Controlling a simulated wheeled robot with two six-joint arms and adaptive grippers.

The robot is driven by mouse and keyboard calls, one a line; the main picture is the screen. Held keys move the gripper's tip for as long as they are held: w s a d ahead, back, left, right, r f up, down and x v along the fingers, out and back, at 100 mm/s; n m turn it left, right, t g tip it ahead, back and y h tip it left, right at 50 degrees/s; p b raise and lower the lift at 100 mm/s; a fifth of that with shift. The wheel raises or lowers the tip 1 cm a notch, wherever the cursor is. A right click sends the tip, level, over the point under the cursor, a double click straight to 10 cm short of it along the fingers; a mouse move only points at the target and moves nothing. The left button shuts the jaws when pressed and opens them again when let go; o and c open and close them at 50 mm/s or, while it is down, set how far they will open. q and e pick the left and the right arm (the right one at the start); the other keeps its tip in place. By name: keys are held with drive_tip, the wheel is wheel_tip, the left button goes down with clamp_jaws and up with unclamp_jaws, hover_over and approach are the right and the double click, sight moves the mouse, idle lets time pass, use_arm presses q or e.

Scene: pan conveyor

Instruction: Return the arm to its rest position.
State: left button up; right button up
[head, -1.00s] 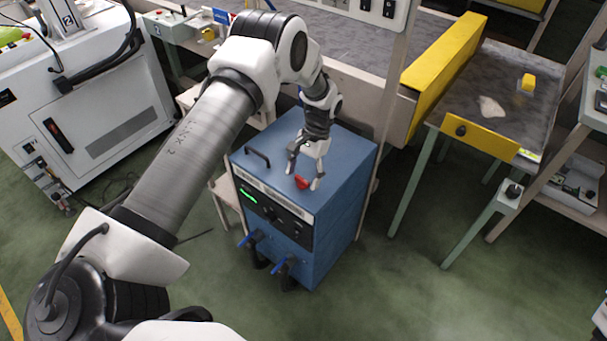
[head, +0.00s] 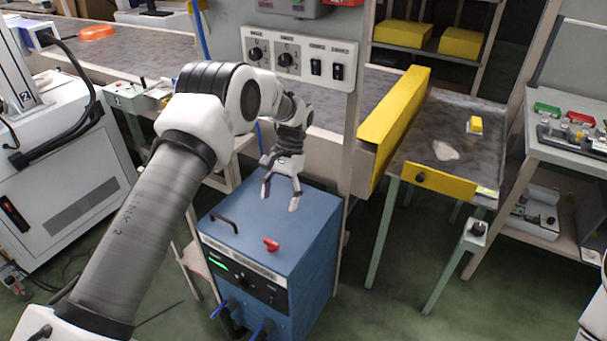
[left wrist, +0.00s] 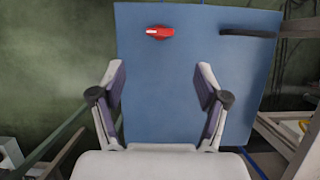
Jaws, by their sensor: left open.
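My left gripper (head: 280,196) is open and empty above the top of the blue cabinet (head: 315,215). Its two fingers also show, spread apart, in the left wrist view (left wrist: 160,92). In the left wrist view the red knob (left wrist: 160,32) lies beyond the fingertips, with bare blue surface between. My right gripper is in neither view.
A black handle (head: 224,222) stands on the cabinet top's left side. Behind the arm are a switch panel (head: 298,60) on a post and a conveyor. A yellow barrier (head: 395,120) and a table with a yellow block (head: 475,125) stand to the right.

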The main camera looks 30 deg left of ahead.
use_arm(q)
drive_tip(key=s+d+f+g, duration=0.1)
drive_tip(key=s+f, duration=0.2)
drive_tip(key=s+f+g+p, duration=0.1)
drive_tip(key=s+f, duration=0.1)
drive_tip(key=s, duration=0.2)
drive_tip(key=s+d+f+g, duration=0.1)
drive_tip(key=s+f, duration=0.2)
drive_tip(key=shift+s+d+f+m, duration=0.3)
drive_tip(key=shift+d, duration=0.05)
drive_tip(key=s+d+f+t, duration=0.1)
drive_tip(key=s+d+f, duration=0.15)
drive_tip(key=s, duration=0.65)
drive_tip(key=s+d+f+n+t+p, duration=0.15)
drive_tip(key=s+f, duration=0.25)
drive_tip(key=s, duration=0.6)
drive_tip(key=s+d+f+t, duration=0.2)
drive_tip(key=s+f, duration=0.1)
drive_tip(key=s, duration=0.6)
drive_tip(key=w+t, duration=0.2)
drive_tip(key=w, duration=0.1)
drive_tip(key=w+t, duration=0.1)
drive_tip(key=w, duration=0.1)
drive_tip(key=shift+a+f+n, duration=0.1)
drive_tip(key=shift+a+n, duration=0.15)
drive_tip(key=shift+a, duration=0.05)
